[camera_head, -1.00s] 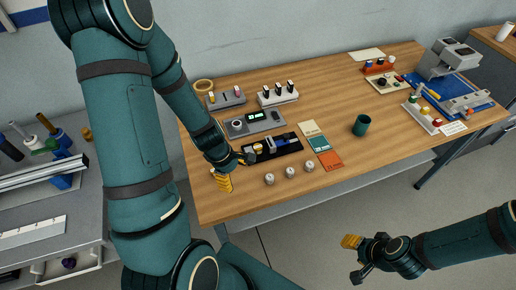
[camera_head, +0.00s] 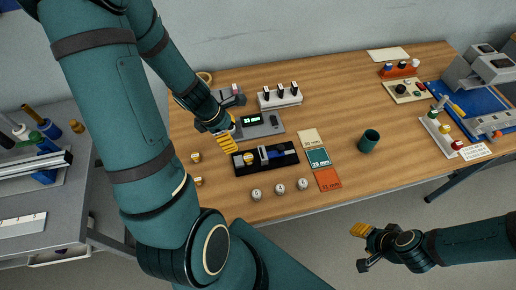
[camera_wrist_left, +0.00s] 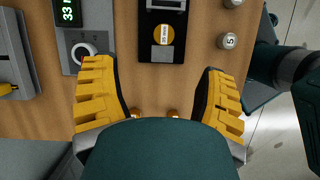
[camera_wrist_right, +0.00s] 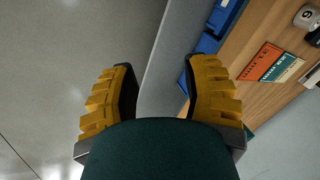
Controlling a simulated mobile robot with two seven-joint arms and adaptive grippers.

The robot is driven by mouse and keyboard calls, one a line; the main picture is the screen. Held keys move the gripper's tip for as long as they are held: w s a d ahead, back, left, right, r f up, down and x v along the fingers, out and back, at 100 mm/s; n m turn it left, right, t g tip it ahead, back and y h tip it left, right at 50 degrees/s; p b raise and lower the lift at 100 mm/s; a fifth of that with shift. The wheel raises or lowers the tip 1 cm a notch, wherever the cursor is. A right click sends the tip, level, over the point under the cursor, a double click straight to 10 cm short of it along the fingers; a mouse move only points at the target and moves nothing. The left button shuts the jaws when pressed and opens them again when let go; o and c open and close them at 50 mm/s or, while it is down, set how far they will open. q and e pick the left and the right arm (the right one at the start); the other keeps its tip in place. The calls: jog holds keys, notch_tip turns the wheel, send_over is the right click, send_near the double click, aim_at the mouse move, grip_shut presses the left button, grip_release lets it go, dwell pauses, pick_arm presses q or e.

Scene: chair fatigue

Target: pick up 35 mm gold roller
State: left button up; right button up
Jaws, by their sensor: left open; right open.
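A gold roller (camera_head: 249,158) with a white label sits in the black tray (camera_head: 284,160); it also shows in the left wrist view (camera_wrist_left: 164,34), its label too small to read surely. Two more gold rollers, one (camera_head: 196,157) behind the other (camera_head: 198,181), stand on the table left of the tray. In the left wrist view they show partly (camera_wrist_left: 135,113) (camera_wrist_left: 172,113), low between my fingers. My left gripper (camera_head: 228,140) is open and empty above the table, near the tray's left end. My right gripper (camera_head: 360,245) is open and empty, off the table's front edge.
A grey unit with a lit display (camera_head: 254,125) stands behind the tray. Silver numbered rollers (camera_head: 280,188) line the front. Coloured cards (camera_head: 318,158) and a green cup (camera_head: 369,141) are to the right. A white switch block (camera_head: 280,97) stands behind. Bare wood lies around the cup.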

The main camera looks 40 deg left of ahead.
pick_arm(q)
jog(key=b, duration=0.4)
send_over(248, 157)
jog(key=s+a, duration=0.2)
jog(key=f, duration=0.6)
jog(key=shift+w+f, duration=0.2)
jog(key=shift+f, duration=0.1)
jog(key=shift+w+d+f+b, duration=0.15)
jog(key=shift+d+f+b, duration=0.2)
jog(key=shift+f, duration=0.25)
jog(key=b+x, duration=0.3)
jog(key=x, duration=0.2)
pick_arm(e)
notch_tip(248, 157, down, 8)
jog(key=s, duration=0.3)
jog(key=shift+a+r+g, duration=0.15)
jog(key=shift+a+g, duration=0.05)
jog(key=shift+g, duration=0.2)
pick_arm(q)
grip_shut()
